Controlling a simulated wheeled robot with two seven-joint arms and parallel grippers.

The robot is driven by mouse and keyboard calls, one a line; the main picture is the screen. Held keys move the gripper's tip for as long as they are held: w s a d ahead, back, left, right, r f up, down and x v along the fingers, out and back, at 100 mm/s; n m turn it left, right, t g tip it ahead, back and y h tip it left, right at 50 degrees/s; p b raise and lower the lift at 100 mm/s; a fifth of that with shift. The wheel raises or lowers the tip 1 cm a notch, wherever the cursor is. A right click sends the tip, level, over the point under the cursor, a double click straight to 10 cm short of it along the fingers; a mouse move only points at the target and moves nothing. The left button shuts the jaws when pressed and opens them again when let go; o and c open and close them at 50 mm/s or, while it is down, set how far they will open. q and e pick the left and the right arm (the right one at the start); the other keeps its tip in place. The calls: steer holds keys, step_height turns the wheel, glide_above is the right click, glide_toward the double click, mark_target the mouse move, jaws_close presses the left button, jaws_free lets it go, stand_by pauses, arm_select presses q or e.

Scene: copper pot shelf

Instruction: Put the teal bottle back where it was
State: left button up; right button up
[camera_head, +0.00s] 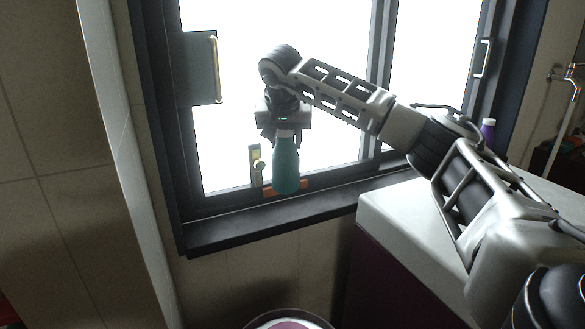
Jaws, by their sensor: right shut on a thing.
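The teal bottle (286,166) is upright in front of the bright window, at its lower middle. My right gripper (284,130) points down and is shut on the top of the bottle. The bottle's base overlaps an orange-brown piece (290,186) at the window sill; I cannot tell whether it touches it or hangs above it. My right arm reaches in from the right. My left gripper is not in view.
The dark window sill (262,228) runs below the bottle. A white-topped cabinet (392,206) stands at right, under my arm. A purple bottle (488,128) is partly hidden behind the arm. A round container (290,312) is at the bottom edge.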

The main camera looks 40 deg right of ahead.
steer(key=s+x, duration=0.1)
steer(key=x, duration=0.9)
steer(key=shift+d, duration=0.25)
steer(key=shift+s+f, duration=0.1)
steer(key=shift+f, duration=0.1)
steer(key=o, duration=1.3)
steer(key=v, duration=1.2)
steer(key=shift+r, duration=0.1)
